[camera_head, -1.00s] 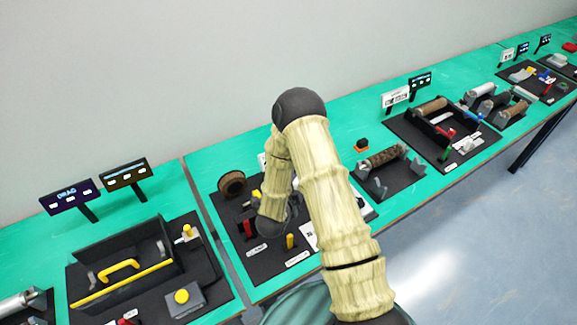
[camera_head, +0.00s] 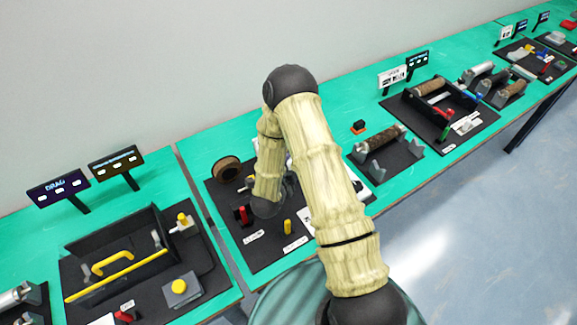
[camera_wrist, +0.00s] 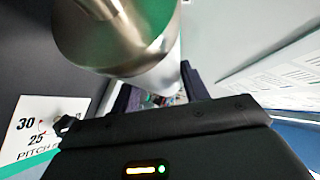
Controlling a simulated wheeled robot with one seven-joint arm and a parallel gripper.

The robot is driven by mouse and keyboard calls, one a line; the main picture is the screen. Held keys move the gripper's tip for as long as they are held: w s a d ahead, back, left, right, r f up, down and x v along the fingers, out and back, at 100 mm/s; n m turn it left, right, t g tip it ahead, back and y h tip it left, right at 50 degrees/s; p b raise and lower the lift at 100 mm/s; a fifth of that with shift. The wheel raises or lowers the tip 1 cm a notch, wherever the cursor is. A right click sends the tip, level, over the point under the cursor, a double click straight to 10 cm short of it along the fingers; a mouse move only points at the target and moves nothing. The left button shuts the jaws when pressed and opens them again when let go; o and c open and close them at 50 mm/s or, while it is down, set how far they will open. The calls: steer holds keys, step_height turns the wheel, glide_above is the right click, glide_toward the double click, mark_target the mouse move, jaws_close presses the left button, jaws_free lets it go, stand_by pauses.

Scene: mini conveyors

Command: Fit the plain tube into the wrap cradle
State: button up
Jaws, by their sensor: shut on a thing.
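My gripper (camera_wrist: 160,92) shows in the wrist view with its two dark fingers shut on a pale, shiny round piece, which I take for the plain tube (camera_wrist: 115,40). Its smooth metallic body fills the top of that view, close to the camera. In the head view my arm hides the gripper's jaws and the tube. The gripper end is low over a dark mat (camera_head: 262,258) on the green bench. I cannot make out the wrap cradle clearly; it may be behind my arm.
On that mat are a brown ring (camera_head: 227,169), a red peg (camera_head: 242,215) and a yellow peg (camera_head: 287,227). A white pitch scale card (camera_wrist: 40,128) lies beside the gripper. A mottled brown roller (camera_head: 381,139) rests in grey supports to the right. A black tray (camera_head: 118,252) stands left.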

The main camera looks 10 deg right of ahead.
steer(key=shift+f+b, duration=1.85)
steer(key=shift+f, duration=0.5)
steer(key=shift+s+b, duration=0.1)
steer(key=shift+b, duration=0.35)
steer(key=shift+d, duration=0.1)
steer(key=shift+f+b, duration=2.3)
steer(key=shift+b, duration=0.05)
stand_by(0.5)
steer(key=o, duration=1.4)
